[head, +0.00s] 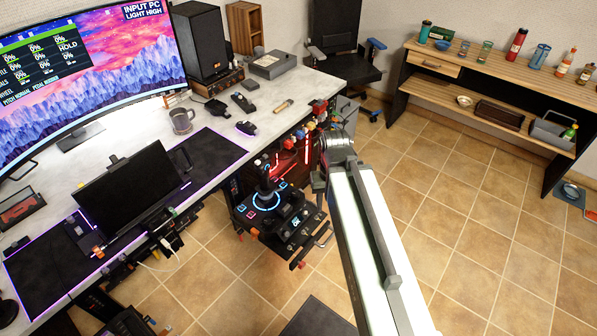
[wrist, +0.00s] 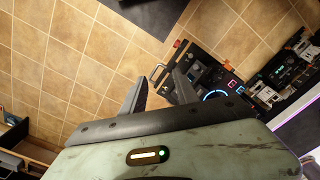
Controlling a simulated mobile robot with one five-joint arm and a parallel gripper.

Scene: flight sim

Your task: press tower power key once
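A dark PC tower with red-lit insides (head: 303,150) stands below the desk's right end, partly hidden behind coloured parts and my arm. I cannot make out its power key in either view. My gripper shows in the wrist view (wrist: 160,88), with two dark fingers apart and nothing between them. In the head view, the end of my arm (head: 336,148) is in front of and right of the tower; the fingers are hard to make out there. I cannot tell whether it touches anything.
A joystick panel with a blue-lit ring (head: 266,198) juts out by the desk, left of my arm; it also shows in the wrist view (wrist: 212,98). The desk (head: 225,135) holds a monitor, mug and speaker. A wooden shelf (head: 480,65) stands right.

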